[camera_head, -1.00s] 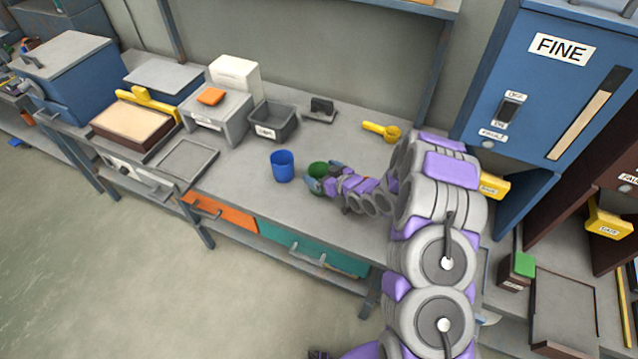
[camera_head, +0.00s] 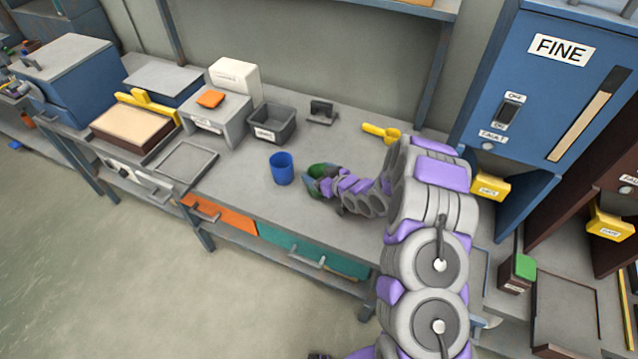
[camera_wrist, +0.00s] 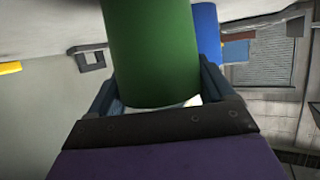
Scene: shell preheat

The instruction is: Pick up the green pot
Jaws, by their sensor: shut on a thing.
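The green pot (camera_head: 316,169) is on the workbench (camera_head: 240,205) or just above it, right of the blue pot (camera_head: 282,168); I cannot tell whether it touches the bench. My gripper (camera_head: 312,180) is shut on the green pot, with a finger on each side of it. In the wrist view the green pot (camera_wrist: 152,50) fills the space between the fingers of my gripper (camera_wrist: 160,88), and part of the blue pot (camera_wrist: 207,35) shows behind it. My gripper hides part of the green pot in the head view.
A dark grey bin (camera_head: 272,124) and a yellow scoop (camera_head: 381,132) are behind the pots. A grey stand (camera_head: 213,118) and an empty tray (camera_head: 185,163) are to the left. A tall blue FINE dispenser (camera_head: 540,90) stands at right. The bench front is clear.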

